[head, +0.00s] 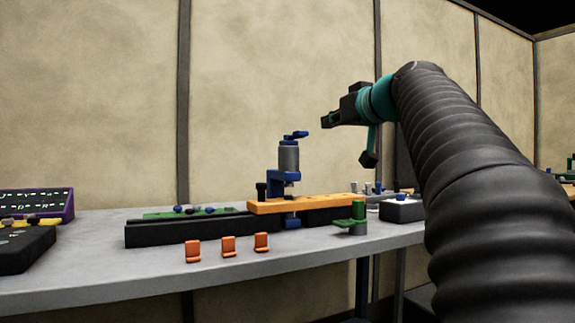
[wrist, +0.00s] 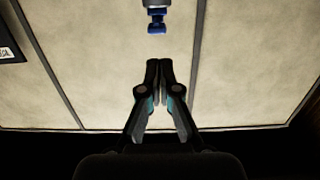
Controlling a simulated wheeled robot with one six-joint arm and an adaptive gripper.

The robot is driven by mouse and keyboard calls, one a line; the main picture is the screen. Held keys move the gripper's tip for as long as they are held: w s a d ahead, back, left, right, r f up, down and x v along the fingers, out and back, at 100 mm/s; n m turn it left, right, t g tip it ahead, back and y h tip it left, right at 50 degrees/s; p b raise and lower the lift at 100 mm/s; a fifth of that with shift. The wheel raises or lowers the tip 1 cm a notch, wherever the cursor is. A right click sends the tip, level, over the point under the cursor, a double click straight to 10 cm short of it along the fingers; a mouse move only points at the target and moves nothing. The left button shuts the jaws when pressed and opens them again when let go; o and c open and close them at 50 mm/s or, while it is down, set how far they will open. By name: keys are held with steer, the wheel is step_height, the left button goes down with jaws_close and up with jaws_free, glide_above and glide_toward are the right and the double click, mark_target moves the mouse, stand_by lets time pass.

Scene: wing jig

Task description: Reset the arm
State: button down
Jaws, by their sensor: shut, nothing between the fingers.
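My gripper (head: 328,120) is raised above the right part of the table in the head view, apart from everything on it. In the wrist view my gripper (wrist: 158,64) has its two fingertips together with nothing between them. Behind it in the head view my thick dark arm comes in from the right. A grey and blue clamp-like tool (head: 289,158) stands upright on an orange bar (head: 325,201), below and to the left of the gripper. The blue end of this tool also shows at the top of the wrist view (wrist: 156,22).
The orange bar lies on a long black block (head: 180,231) on the grey table (head: 95,290). Three orange brackets (head: 228,246) stand in front. A green piece (head: 357,217) and a dark box (head: 402,209) are at right. A purple panel (head: 42,203) is at left. Beige walls stand behind.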

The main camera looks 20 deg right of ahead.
steer(key=f+m+g, duration=0.2)
steer(key=f, duration=0.6)
steer(key=s+d+f+m+g+h, duration=0.1)
steer(key=f+m+g, duration=0.1)
steer(key=f, duration=0.6)
steer(key=s+f+m+g+h+p, duration=0.1)
steer(key=f+g, duration=0.1)
steer(key=f, duration=0.6)
steer(key=shift+s+d+m, duration=0.15)
steer(key=shift+s+m, duration=0.1)
steer(key=shift+m, duration=0.15)
steer(key=s+a+f+n+g+p, duration=0.2)
steer(key=s+a+f, duration=0.6)
steer(key=s+f, duration=0.2)
steer(key=s+a+f+n+g+p, duration=0.2)
steer(key=s+a+f+g+p, duration=0.1)
steer(key=s+a+f, duration=0.5)
steer(key=shift+s+a+f, duration=0.15)
steer(key=shift+s+f, duration=1.6)
steer(key=shift+s, duration=0.95)
